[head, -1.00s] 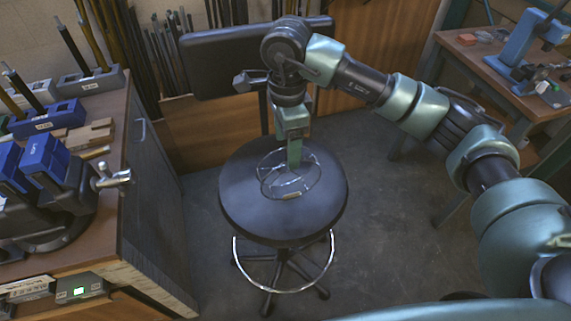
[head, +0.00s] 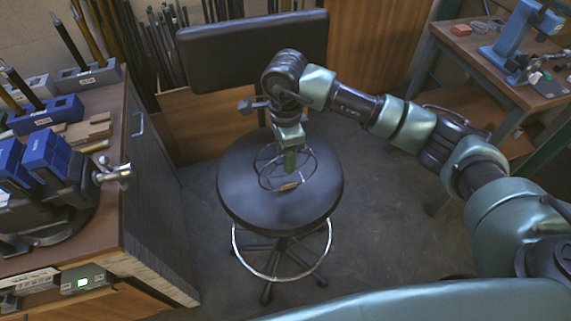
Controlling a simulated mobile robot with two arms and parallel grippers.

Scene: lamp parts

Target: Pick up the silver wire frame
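The silver wire frame (head: 264,183), made of thin rings, rests on the dark round seat of a stool (head: 245,207). A small tan piece shows at its near edge. My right gripper (head: 290,170) points down from above, with its fingers inside the outline of the rings. The fingers overlap the frame in the head view, and I cannot tell whether they touch it or how far apart they are. My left gripper is not in view.
A wooden bench (head: 108,205) with blue clamps and a metal vise stands at left. The stool's backrest (head: 250,50) rises behind my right wrist. A table (head: 465,50) with a blue tool stands at right. Open floor lies right of the stool.

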